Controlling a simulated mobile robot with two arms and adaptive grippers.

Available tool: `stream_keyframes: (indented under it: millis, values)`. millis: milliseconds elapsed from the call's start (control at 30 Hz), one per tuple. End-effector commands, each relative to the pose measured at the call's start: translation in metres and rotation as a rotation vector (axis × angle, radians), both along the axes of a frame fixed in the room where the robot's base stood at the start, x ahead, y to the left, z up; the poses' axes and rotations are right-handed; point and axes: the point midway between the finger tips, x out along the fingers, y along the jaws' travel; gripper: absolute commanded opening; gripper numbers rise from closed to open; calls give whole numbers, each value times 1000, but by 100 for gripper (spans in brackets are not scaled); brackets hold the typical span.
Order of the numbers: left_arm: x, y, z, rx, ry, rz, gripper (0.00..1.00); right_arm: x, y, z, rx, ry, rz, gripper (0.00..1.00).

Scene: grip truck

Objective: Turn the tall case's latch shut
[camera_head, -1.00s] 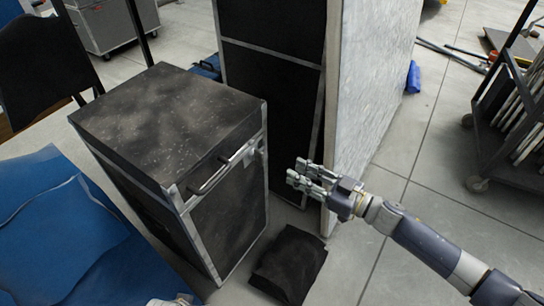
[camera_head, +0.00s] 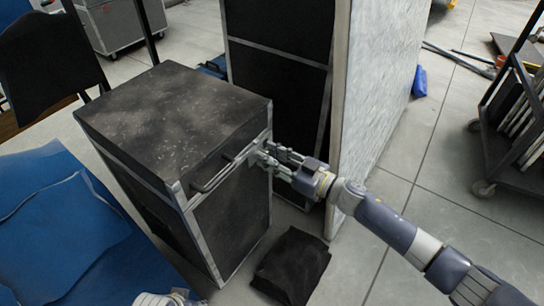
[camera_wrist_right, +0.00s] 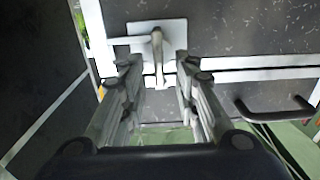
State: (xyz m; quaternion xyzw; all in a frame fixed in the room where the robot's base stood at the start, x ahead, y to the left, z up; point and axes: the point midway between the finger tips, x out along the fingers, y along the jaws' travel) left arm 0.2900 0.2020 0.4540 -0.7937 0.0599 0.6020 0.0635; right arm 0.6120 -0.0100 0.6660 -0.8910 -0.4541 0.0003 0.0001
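The tall case (camera_head: 165,115) is black with silver edging and a scuffed lid, and it stands upright at left centre. Its latch shows in the right wrist view (camera_wrist_right: 157,52) as a light metal lever on a plate at the lid seam, hanging down from the plate. My right gripper (camera_head: 260,157) is at the case's front right upper edge. In the wrist view its fingers (camera_wrist_right: 158,75) are open, one on each side of the lever, with gaps visible. Part of my left gripper (camera_head: 165,299) shows at the bottom edge; its fingers are not clear.
A bar handle (camera_head: 215,176) sits on the case front, left of the latch. A black folded item (camera_head: 291,265) lies on the floor in front. A tall black case and white panel (camera_head: 375,95) stand close behind. Blue sheeting (camera_head: 60,225) lies left; a cart (camera_head: 510,120) stands right.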

Motion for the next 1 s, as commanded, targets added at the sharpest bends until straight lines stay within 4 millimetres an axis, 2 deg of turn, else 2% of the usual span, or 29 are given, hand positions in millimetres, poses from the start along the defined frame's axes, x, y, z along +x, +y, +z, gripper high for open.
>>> stream_keyframes:
  millis: [67, 167, 200, 700, 1000]
  values:
    - [0, 0, 0, 0, 0, 0, 37, 0, 0, 0, 0, 0, 0, 26]
    - [0, 0, 0, 0, 0, 0, 37, 0, 0, 0, 0, 0, 0, 3]
    - [0, 0, 0, 0, 0, 0, 37, 0, 0, 0, 0, 0, 0, 0]
    - [0, 0, -2, 0, -1, 0, 37, -1, 0, 1, -36, -52, 0, 0]
    - [-1, -1, -32, 0, 18, -4, 37, -4, 2, 0, -164, -226, 0, 0]
